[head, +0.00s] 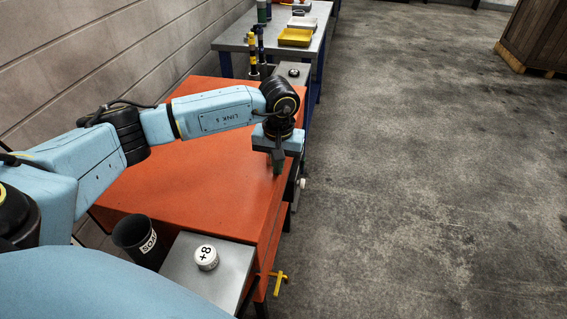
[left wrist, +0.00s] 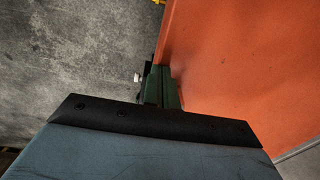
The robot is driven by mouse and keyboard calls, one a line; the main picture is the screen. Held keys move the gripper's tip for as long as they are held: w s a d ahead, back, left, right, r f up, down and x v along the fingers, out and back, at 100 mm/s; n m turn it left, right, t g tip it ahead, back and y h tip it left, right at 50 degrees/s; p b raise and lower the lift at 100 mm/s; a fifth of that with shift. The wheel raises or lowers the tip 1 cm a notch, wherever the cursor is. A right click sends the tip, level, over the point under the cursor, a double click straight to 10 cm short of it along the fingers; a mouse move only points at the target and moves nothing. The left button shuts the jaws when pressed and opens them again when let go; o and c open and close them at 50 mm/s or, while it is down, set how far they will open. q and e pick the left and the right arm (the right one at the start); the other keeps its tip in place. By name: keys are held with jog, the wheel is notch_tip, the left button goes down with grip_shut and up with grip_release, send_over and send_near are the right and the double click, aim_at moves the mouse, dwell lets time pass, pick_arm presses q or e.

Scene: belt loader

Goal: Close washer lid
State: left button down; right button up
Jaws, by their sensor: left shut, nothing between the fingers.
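The washer is an orange box, and its broad orange lid (head: 190,190) lies about flat across the top in the head view. I cannot tell whether it is fully seated. The lid also fills the right side of the left wrist view (left wrist: 250,70). My left gripper (head: 278,170) is shut and empty, fingers pointing down at the lid's right edge. In the left wrist view its green fingers (left wrist: 161,85) are close together beside the orange edge; contact is unclear. My right gripper is not in view.
A dark cup (head: 133,236) and a white round piece marked "+8" (head: 206,257) are at the near grey end. A yellow handle (head: 279,282) juts out right. A table with a yellow tray (head: 295,37) stands behind. Open floor lies right, with a wooden crate (head: 535,35) far off.

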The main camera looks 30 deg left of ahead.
pick_arm(q)
jog(key=shift+s+f, duration=0.3)
jog(key=shift+f, duration=0.4)
jog(key=r+p, duration=0.2)
jog(key=r, duration=0.1)
jog(key=r+p, duration=0.1)
jog(key=shift+w+r, duration=0.4)
notch_tip(320, 180, up, 11)
jog(key=shift+f+b, duration=0.2)
jog(key=shift+b, duration=0.1)
jog(key=shift+s, duration=0.1)
notch_tip(320, 180, down, 12)
jog(key=shift+r, duration=0.1)
jog(key=shift+f+b, duration=0.55)
jog(key=shift+f, duration=0.05)
